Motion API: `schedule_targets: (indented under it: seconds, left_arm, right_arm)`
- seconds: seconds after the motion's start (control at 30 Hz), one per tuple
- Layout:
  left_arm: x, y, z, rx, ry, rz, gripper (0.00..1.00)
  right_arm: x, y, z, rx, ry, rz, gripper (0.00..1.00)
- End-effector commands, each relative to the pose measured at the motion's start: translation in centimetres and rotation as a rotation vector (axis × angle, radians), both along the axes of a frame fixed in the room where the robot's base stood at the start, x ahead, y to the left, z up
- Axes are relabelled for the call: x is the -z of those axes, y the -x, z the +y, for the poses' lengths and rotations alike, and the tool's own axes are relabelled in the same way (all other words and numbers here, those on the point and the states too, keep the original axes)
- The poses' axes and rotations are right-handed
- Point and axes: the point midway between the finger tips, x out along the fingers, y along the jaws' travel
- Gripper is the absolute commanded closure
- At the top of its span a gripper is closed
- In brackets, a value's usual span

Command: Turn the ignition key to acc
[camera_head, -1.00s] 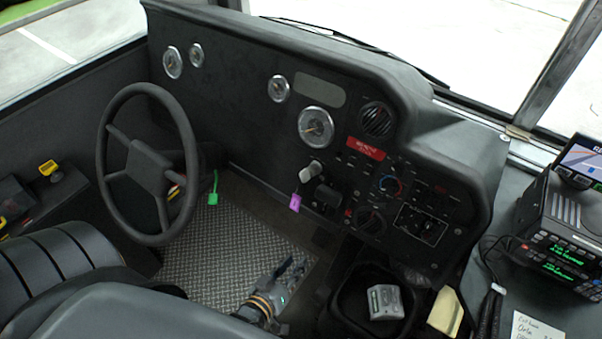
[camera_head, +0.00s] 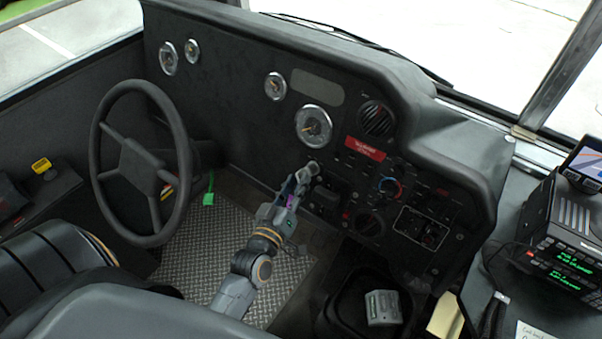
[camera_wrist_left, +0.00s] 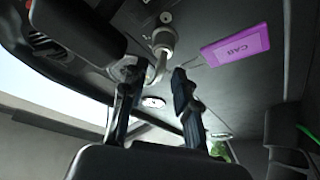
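The ignition switch is a pale round barrel on the lower dash and shows in the left wrist view (camera_wrist_left: 163,40). A metal key sits in it, with a purple tag marked CAB (camera_wrist_left: 237,50) hanging from it. In the head view the tag (camera_head: 291,200) is partly hidden by my gripper. My left gripper (camera_head: 302,180) is up at the switch. In the left wrist view its fingers (camera_wrist_left: 155,80) are apart, one on each side of the key's bow; I see no clear grip on it. My right gripper is not in view.
The steering wheel (camera_head: 145,165) stands to the left, with a green tag (camera_head: 210,190) hanging behind it. Dash knobs and switches (camera_head: 388,188) are close on the right. The driver's seat (camera_head: 120,315) is in front, and a radio unit (camera_head: 570,235) is at the far right.

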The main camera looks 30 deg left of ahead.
Motion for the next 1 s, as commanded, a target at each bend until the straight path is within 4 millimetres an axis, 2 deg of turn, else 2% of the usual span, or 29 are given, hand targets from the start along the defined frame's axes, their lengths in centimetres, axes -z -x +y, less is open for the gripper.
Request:
schedule_targets:
  seconds: [0.03,0.2,0.57,0.6,0.73,1.0]
  left_arm:
    - [-0.2,-0.9,0.1,-0.001,0.001,-0.003,0.7]
    - [0.0,-2.7,0.3,0.0,-0.001,0.0,0.7]
    - [0.0,-3.3,0.3,-0.001,-0.001,0.001,0.7]
    - [0.0,-3.3,0.3,-0.001,-0.001,0.001,0.72]
    - [0.0,-3.3,0.3,-0.001,-0.001,0.001,0.99]
    - [0.0,-3.2,0.4,0.0,-0.002,0.002,1.0]
  right_arm:
    - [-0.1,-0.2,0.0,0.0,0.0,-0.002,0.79]
    - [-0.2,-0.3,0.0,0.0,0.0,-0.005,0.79]
    - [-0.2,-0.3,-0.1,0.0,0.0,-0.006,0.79]
    - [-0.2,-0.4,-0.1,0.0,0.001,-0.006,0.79]
    - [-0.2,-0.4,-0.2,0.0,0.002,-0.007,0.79]
    - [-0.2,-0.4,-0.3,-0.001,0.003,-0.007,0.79]
